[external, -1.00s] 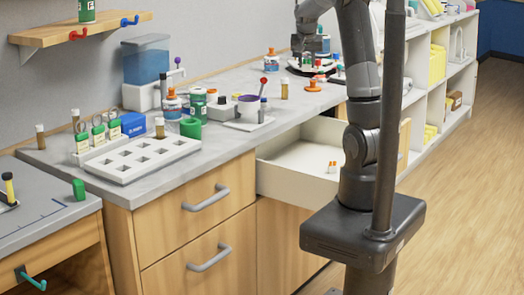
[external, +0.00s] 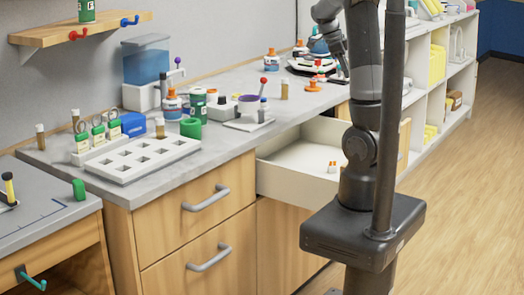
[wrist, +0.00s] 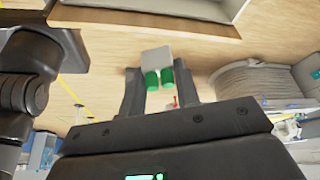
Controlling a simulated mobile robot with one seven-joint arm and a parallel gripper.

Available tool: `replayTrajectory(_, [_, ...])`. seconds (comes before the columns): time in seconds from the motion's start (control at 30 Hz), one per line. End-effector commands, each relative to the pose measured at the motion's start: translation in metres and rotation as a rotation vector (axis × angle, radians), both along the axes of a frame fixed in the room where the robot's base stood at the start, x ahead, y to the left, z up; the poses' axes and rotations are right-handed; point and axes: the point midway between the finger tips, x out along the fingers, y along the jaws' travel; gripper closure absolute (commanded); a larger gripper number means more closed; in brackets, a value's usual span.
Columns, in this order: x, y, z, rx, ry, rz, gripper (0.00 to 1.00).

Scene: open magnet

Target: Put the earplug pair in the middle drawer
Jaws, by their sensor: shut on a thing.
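My gripper (external: 341,66) is over the far part of the grey counter in the external view, above the open drawer's far side. A white-walled drawer (external: 292,183) stands open below the counter. Two small orange-and-white pieces (external: 332,167) show inside it, near its near wall. My arm hides part of the drawer.
A white rack (external: 140,160), a green cup (external: 190,128) and several bottles crowd the counter (external: 225,137). An orange-topped item (external: 313,84) stands near my gripper. Shelves (external: 440,70) line the right. Wooden floor (external: 460,190) is clear at right.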

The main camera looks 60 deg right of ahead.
Motion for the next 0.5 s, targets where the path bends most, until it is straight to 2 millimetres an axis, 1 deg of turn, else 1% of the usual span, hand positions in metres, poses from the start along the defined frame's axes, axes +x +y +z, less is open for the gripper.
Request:
replayTrajectory(0.03, [-0.009, 0.003, 0.0, 0.002, 0.0, -0.072, 0.91])
replayTrajectory(0.1, [-0.02, 0.005, -0.001, 0.001, 0.0, -0.173, 0.91])
replayTrajectory(0.37, [-0.051, 0.014, -0.004, 0.001, 0.001, -0.454, 0.91])
replayTrajectory(0.4, [-0.05, 0.014, -0.018, 0.001, 0.006, -0.447, 0.91])
replayTrajectory(0.5, [-0.05, 0.013, -0.044, 0.0, 0.006, -0.444, 0.91])
